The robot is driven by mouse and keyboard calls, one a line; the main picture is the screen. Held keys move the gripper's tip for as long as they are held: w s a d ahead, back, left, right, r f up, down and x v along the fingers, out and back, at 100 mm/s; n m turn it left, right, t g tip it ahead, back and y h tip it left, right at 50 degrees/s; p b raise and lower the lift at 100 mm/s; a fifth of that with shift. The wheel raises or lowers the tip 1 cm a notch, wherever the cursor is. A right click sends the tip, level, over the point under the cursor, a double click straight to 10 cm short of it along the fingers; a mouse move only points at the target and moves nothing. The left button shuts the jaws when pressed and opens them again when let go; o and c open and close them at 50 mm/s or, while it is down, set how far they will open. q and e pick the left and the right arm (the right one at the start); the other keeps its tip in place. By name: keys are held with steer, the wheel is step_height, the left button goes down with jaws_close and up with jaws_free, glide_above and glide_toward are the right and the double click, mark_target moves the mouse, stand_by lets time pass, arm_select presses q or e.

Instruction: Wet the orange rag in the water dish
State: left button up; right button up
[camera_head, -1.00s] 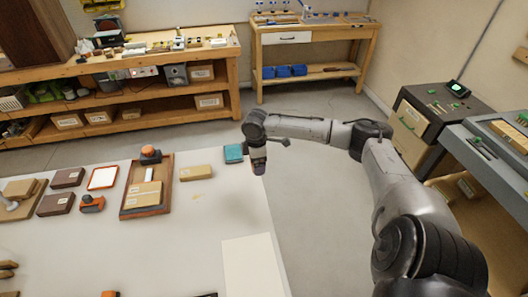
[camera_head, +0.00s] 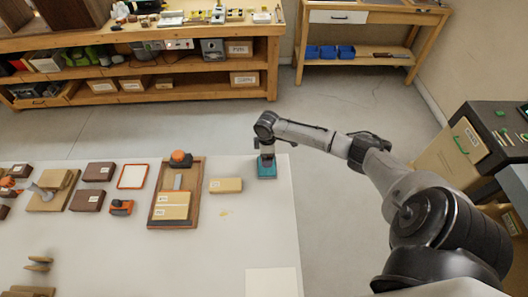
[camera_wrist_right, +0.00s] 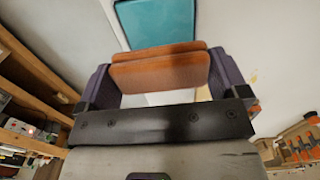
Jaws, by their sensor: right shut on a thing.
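The orange rag (camera_wrist_right: 160,68) is a folded brown-orange piece held between the two dark fingers of my right gripper (camera_wrist_right: 160,80) in the right wrist view. The teal water dish (camera_wrist_right: 160,20) lies just beyond the rag there. In the head view the dish (camera_head: 267,172) sits at the far right corner of the white table, and my right gripper (camera_head: 266,152) hangs over its back part, partly covering it. The rag cannot be made out in the head view. I cannot tell whether the rag touches the dish or any water. My left gripper is not in view.
A tan block (camera_head: 226,185) lies just left of the dish. A wooden tray (camera_head: 157,213) with blocks and an orange-topped tool stands further left. A pale sheet (camera_head: 272,282) lies at the front right. The table between the dish and this sheet is clear.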

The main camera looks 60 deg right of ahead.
steer(key=shift+d, duration=0.25)
steer(key=shift+s+a, duration=0.1)
steer(key=shift+a, duration=0.05)
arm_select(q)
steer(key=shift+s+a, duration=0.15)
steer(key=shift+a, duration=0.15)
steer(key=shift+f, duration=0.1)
arm_select(e)
steer(key=shift+f, duration=0.1)
steer(key=shift+f+b, duration=0.75)
steer(key=shift+f, duration=0.55)
steer(key=shift+f+b, duration=0.7)
steer(key=shift+f, duration=0.7)
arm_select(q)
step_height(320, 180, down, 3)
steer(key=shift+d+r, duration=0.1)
arm_select(e)
steer(key=shift+f, duration=0.2)
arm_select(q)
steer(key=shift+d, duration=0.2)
